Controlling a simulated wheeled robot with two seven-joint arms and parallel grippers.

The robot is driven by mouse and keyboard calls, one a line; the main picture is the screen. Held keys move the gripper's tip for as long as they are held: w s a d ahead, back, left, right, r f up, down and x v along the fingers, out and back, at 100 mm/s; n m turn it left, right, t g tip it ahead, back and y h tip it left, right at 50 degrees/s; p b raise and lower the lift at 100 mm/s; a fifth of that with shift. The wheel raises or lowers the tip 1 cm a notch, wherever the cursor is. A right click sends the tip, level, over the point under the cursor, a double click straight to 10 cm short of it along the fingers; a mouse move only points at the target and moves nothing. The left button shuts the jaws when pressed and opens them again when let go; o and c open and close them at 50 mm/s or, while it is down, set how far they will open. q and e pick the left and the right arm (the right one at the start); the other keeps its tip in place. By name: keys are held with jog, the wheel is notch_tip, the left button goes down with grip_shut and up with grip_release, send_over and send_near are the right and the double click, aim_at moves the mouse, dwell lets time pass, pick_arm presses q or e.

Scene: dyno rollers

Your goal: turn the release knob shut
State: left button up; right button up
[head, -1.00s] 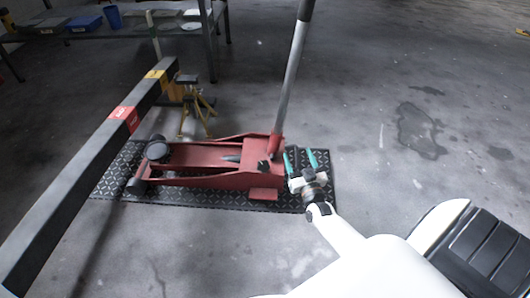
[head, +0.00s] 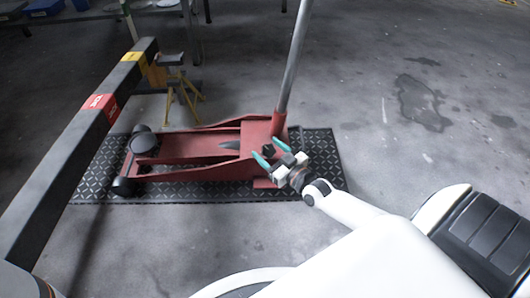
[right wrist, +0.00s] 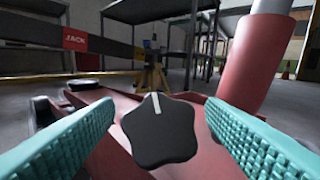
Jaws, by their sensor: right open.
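The release knob (right wrist: 160,132) is a black star-shaped knob with a white line pointing up, slightly left, in the right wrist view. It sits on the red floor jack (head: 205,150), near the foot of the grey handle (head: 294,62). My right gripper (right wrist: 160,106) is open, with teal ribbed fingers on either side of the knob; I see gaps on both sides and no contact. In the head view my right gripper (head: 271,149) is at the handle end of the jack, and the small dark knob shows near its fingertips. My left gripper is not in view.
The jack stands on a black diamond-plate mat (head: 325,160). A dark beam (head: 62,160) with red and yellow labels runs along the left. A yellow jack stand (head: 182,92) stands behind. The handle's red socket (right wrist: 258,62) rises close to the right finger. Open floor lies right.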

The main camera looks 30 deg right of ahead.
jog(key=shift+w+a+b, duration=0.1)
jog(key=shift+w+b, duration=0.2)
jog(key=shift+w, duration=0.75)
jog(key=c, duration=1)
jog(key=m+h+p, duration=0.1)
jog(key=p, duration=0.1)
jog(key=m+h+p, duration=0.2)
jog(key=p, duration=0.1)
jog(key=shift+r+p, duration=0.35)
jog(key=shift+d+f+m+h+p, duration=0.2)
jog(key=shift+m+h+p, duration=0.2)
jog(key=shift+m, duration=0.2)
jog(key=shift+f, duration=0.1)
